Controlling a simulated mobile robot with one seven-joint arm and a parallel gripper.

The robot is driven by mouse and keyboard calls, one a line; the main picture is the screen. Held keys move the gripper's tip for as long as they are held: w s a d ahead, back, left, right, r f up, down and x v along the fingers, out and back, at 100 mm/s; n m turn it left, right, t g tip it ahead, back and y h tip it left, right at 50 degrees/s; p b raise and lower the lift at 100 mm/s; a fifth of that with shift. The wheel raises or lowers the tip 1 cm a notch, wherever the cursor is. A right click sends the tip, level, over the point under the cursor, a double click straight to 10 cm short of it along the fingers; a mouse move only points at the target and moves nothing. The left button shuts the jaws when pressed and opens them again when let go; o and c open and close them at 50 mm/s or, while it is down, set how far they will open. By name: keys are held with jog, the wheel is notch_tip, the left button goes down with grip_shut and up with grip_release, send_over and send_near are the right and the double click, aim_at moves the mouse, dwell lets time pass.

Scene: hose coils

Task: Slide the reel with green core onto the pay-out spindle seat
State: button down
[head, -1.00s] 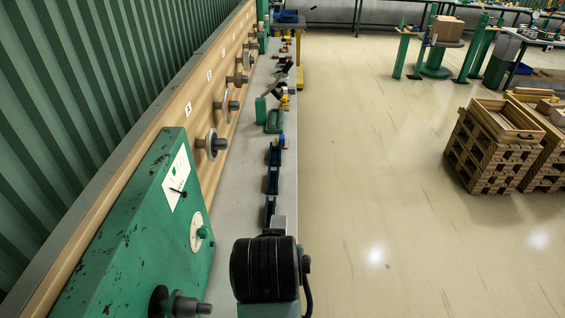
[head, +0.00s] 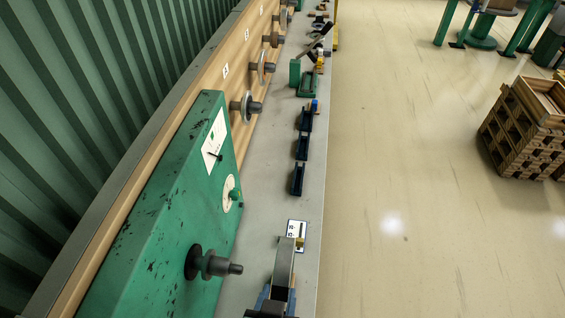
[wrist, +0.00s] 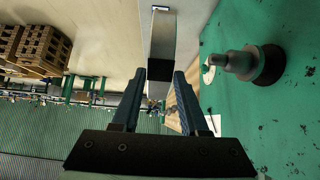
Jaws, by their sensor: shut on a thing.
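The pay-out spindle (head: 222,267) is a grey stub with a dark flange, sticking out from the green machine panel (head: 150,235). It also shows at the right of the wrist view (wrist: 240,62), with nothing on it. My gripper (head: 277,293) is at the bottom of the head view, to the right of the spindle and apart from it. In the wrist view my gripper (wrist: 160,78) is shut on a grey, narrow piece (wrist: 162,45), seen edge-on. This seems to be the reel (head: 285,262); no green core is visible on it.
Grey discs on pegs (head: 246,106) line the wooden board at the left. Dark blue bins (head: 298,179) and a green stand (head: 307,84) sit on the grey bench (head: 265,200). A wooden crate stack (head: 520,135) stands at the right. The floor between is clear.

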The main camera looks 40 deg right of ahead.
jog(key=shift+s+a, duration=0.1)
jog(key=shift+a, duration=0.1)
dwell(0.5)
jog(key=shift+w+a, duration=1.85)
jog(key=shift+a, duration=0.05)
jog(key=shift+p, duration=0.45)
dwell(0.4)
jog(key=shift+w+a, duration=1.75)
jog(key=shift+w+a, duration=0.1)
dwell(1.0)
jog(key=shift+w+a, duration=1.3)
jog(key=shift+a, duration=0.05)
jog(key=shift+r, duration=0.1)
